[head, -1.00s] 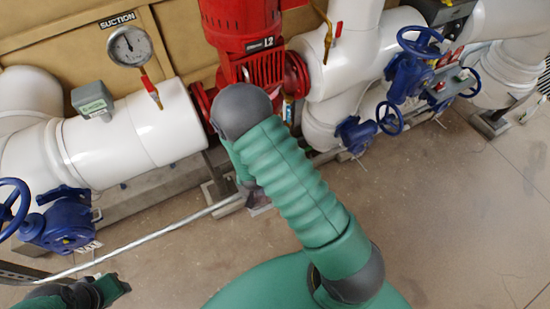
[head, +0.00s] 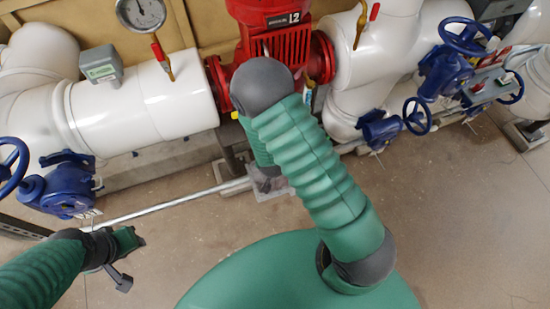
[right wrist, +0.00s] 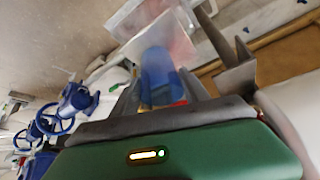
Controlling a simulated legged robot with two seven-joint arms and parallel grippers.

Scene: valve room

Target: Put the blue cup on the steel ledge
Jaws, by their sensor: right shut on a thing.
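The blue cup (right wrist: 158,75) shows in the right wrist view, between the fingers of my right gripper (right wrist: 163,92), which is shut on it. The cup looks blurred, and its base is partly hidden. In the head view my right forearm hides the cup and most of the right gripper. My left gripper (head: 128,261) is at the lower left of the head view, its fingers apart and nothing between them, above the floor. I cannot pick out the steel ledge for certain in either view.
A red pump (head: 275,45) stands behind my right arm. White pipes (head: 140,105) run along the back. Blue valves (head: 65,190) at left and more blue valves (head: 445,72) at right stick out. A thin metal rail (head: 170,202) crosses low. The floor (head: 460,220) at right is clear.

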